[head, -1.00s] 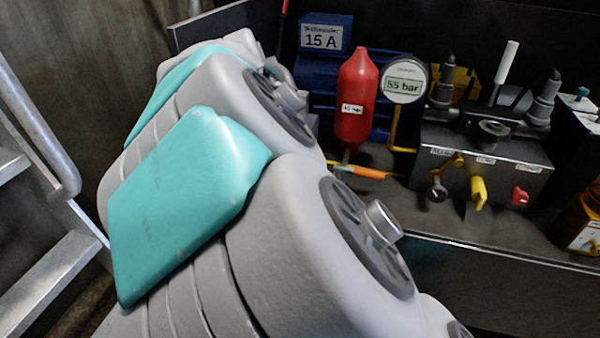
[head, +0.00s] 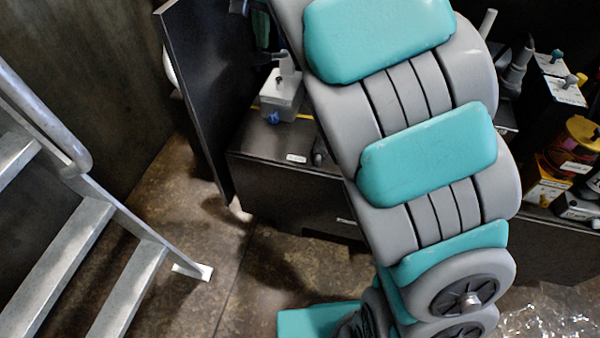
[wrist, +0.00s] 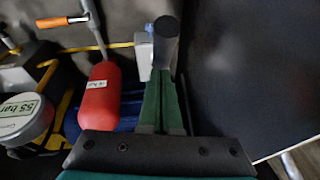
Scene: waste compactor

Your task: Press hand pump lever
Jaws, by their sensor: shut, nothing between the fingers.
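In the wrist view my gripper (wrist: 164,78) is shut and empty, its two green fingers side by side. A lever with an orange handle (wrist: 62,22) lies at the top left, clear of the fingers. A rod runs beside it to the red cylinder (wrist: 100,92). In the head view a white-tipped lever (head: 487,22) shows behind my arm. I cannot tell which lever is the hand pump's.
A white box (head: 281,97) stands on the dark cabinet (head: 290,170) beside an upright dark panel (head: 205,85). Metal stairs (head: 75,230) stand left. Several small items crowd the right. The floor between is open.

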